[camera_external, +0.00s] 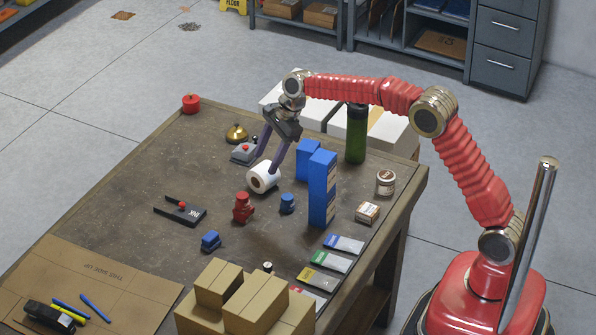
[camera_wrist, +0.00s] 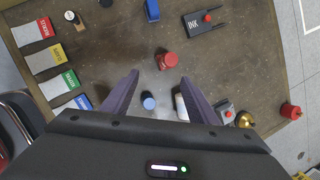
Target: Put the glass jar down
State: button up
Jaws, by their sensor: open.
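A small jar with a pale lid and a label (camera_external: 386,183) stands upright on the right side of the brown table (camera_external: 330,215); it is likely the glass jar. It stands apart from my gripper and does not show in the wrist view. My gripper (camera_external: 264,162) is open and empty over the middle of the table, fingers pointing down, beside a white roll (camera_external: 266,179). In the wrist view my gripper's fingers (camera_wrist: 158,78) are spread wide. A small blue piece (camera_wrist: 148,101) shows between them, and the right finger partly hides the white roll (camera_wrist: 181,107).
A small box (camera_external: 367,212) sits near the jar. A red figure (camera_external: 243,207), an ink pad (camera_external: 182,209) and cardboard boxes (camera_external: 255,300) occupy the front. The table's left side has free room.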

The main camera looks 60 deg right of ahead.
jog(key=s+a+r+n+t+h, duration=0.1)
jog(key=s+r+n, duration=0.5)
jog(key=s, duration=0.6)
jog(key=s+r+n+h, duration=0.1)
jog(key=s+r+n, duration=0.5)
jog(key=s, duration=0.6)
jog(key=s+f+n, duration=0.2)
jog(key=s+n, duration=0.2)
jog(key=s, duration=0.3)
jog(key=s+f+n, duration=0.2)
jog(key=s+n, duration=0.1)
jog(key=s, duration=0.4)
jog(key=s+f+n+t, duration=0.1)
jog(key=s+f+n, duration=0.1)
jog(key=s+n, duration=0.2)
jog(key=s, duration=0.3)
jog(key=shift+s+d+f+n+h, duration=0.2)
jog(key=shift+d+f+n+h, duration=0.1)
jog(key=shift+d+h, duration=0.1)
